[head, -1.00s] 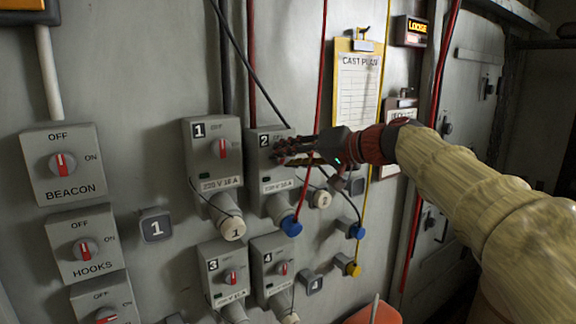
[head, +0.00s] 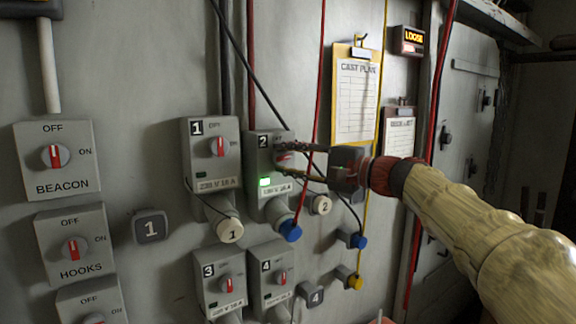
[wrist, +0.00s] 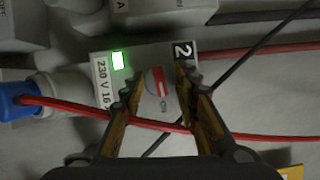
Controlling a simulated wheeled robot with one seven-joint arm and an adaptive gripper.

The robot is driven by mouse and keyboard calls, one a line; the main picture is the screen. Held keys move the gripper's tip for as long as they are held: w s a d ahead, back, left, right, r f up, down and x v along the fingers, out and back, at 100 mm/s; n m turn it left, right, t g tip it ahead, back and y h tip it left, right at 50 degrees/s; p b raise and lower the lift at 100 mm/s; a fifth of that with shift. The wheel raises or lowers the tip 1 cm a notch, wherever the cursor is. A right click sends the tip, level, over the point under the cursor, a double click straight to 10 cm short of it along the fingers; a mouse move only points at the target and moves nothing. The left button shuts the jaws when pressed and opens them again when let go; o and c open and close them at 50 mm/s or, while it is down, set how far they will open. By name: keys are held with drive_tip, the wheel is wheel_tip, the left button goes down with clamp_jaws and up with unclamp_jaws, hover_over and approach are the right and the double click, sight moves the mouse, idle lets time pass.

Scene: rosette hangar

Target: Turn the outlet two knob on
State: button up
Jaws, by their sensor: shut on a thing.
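The outlet two box (head: 258,198) is a grey wall unit with a "2" label, and it also shows in the wrist view (wrist: 138,52). Its lamp (head: 265,181) is lit green, also in the wrist view (wrist: 119,60). Its round grey knob with a red bar (wrist: 157,82) sits between my fingers; in the head view the fingers partly cover it. My gripper (head: 280,157) reaches in from the right and is shut on the knob, one finger on each side in the wrist view (wrist: 157,75). A blue plug (head: 290,231) is in the box's lower socket.
Outlet one (head: 212,150) is close on the left; outlets three (head: 219,270) and four (head: 268,262) are below. A red cable (head: 314,140) and a black cable (head: 238,52) run near my gripper. Beacon (head: 57,160) and hooks (head: 72,246) switches are further left.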

drive_tip(key=shift+f+m, duration=0.15)
drive_tip(key=shift+m, duration=0.45)
drive_tip(key=shift+b, duration=0.3)
drive_tip(key=o, duration=1.1)
drive_tip(key=shift+y, duration=0.3)
drive_tip(key=shift+o, duration=0.2)
drive_tip(key=shift+d, duration=0.1)
drive_tip(key=v, duration=1.1)
drive_tip(key=shift+s+d, duration=0.3)
